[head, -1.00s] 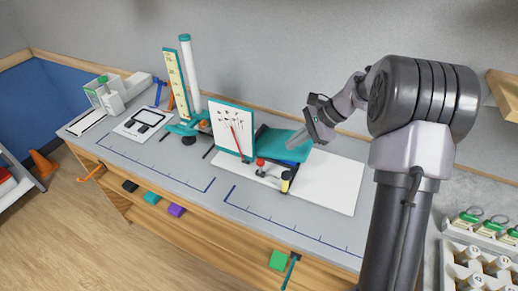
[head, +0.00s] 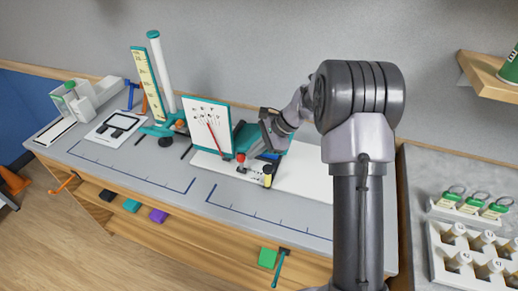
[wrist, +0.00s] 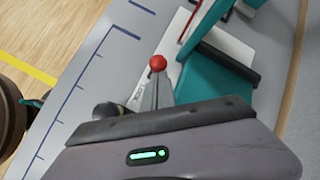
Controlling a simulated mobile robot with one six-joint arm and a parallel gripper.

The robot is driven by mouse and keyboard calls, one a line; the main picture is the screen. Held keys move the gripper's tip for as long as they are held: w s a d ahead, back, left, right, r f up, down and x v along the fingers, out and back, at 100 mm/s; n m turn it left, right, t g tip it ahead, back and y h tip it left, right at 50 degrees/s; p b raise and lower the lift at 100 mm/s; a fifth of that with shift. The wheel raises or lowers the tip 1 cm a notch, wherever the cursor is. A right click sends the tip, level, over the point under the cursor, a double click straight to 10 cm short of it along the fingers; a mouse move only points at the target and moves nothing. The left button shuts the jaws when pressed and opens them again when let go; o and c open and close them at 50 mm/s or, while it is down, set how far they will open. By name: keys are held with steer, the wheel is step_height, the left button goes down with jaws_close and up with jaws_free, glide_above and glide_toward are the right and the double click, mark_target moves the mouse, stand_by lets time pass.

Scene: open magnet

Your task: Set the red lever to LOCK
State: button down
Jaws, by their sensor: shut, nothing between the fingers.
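The red-knobbed lever (head: 240,158) stands on the white base plate at the foot of a white panel with a teal edge. In the wrist view its red ball (wrist: 158,62) shows just beyond my fingertips; its stem is mostly hidden. My gripper (wrist: 155,82) is shut and empty, its fingers pointing toward the ball. I cannot tell whether they touch it. In the head view my gripper (head: 271,142) is right of the lever, above the teal part.
A yellow-and-black part (head: 268,172) stands right of the lever. The white panel (head: 207,125) with a red pointer rises behind-left. A tall yellow scale (head: 147,82) stands further left. The grey bench front is clear. A bottle rack (head: 470,255) is at far right.

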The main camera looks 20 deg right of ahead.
stand_by(0.4)
steer(key=shift+s+a+t+h+b, duration=0.2)
steer(key=shift+s+t+h+b, duration=0.1)
steer(key=shift+b, duration=0.65)
